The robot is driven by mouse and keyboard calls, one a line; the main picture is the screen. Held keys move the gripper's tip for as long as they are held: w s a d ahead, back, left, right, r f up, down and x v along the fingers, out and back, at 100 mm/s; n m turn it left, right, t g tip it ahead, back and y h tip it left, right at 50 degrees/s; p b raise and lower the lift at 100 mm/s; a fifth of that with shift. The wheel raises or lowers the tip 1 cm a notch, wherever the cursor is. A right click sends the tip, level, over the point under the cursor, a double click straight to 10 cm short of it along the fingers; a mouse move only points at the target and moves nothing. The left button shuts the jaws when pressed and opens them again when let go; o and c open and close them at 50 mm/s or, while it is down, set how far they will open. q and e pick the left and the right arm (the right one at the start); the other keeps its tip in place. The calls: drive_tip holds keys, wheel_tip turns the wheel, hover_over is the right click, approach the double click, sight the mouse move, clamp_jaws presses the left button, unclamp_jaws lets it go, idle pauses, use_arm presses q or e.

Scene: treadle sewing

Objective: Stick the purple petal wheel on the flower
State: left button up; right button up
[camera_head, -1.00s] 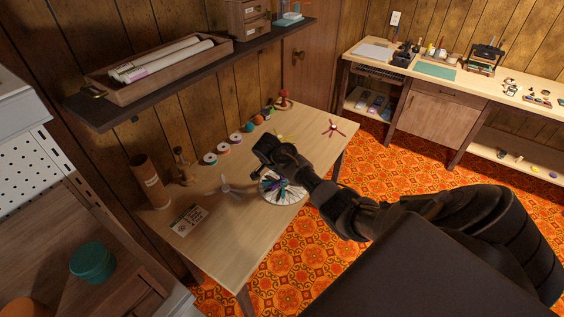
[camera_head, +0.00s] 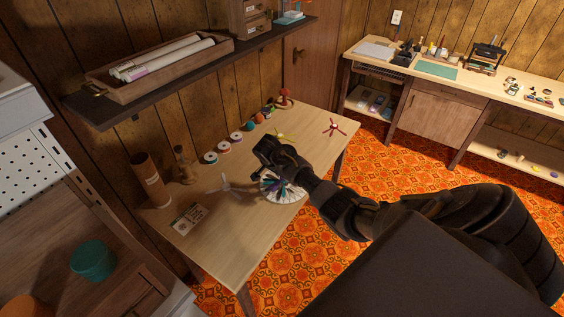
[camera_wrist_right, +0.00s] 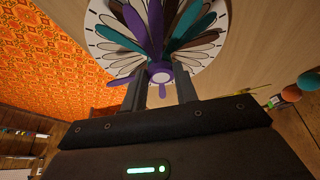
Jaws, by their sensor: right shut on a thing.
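The flower (camera_head: 271,191) is a round white disc with dark marks and outlined petals, on the table below my right gripper. It also shows in the right wrist view (camera_wrist_right: 101,43), with teal, brown and purple petals over it. The purple petal wheel (camera_wrist_right: 160,74) has a pale round hub and stands between my right fingers in that view. My right gripper (camera_wrist_right: 160,91) is shut on it, at the edge of the disc in the picture. Whether the wheel touches the flower cannot be told. In the head view my gripper (camera_head: 268,150) partly hides the disc. My left gripper is not in view.
A grey petal wheel (camera_head: 226,187), a yellow one (camera_head: 284,135) and a red one (camera_head: 333,127) lie on the table (camera_head: 216,242). Several thread spools (camera_head: 223,145) line its back. A card (camera_head: 188,217) and a brown tube (camera_head: 151,180) are at the left. A shelf hangs above.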

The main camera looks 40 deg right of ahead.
drive_tip(key=shift+f, duration=0.15)
idle(0.5)
drive_tip(key=o, duration=1)
drive_tip(key=b+v, duration=0.1)
drive_tip(key=v, duration=1)
drive_tip(key=shift+f, duration=0.1)
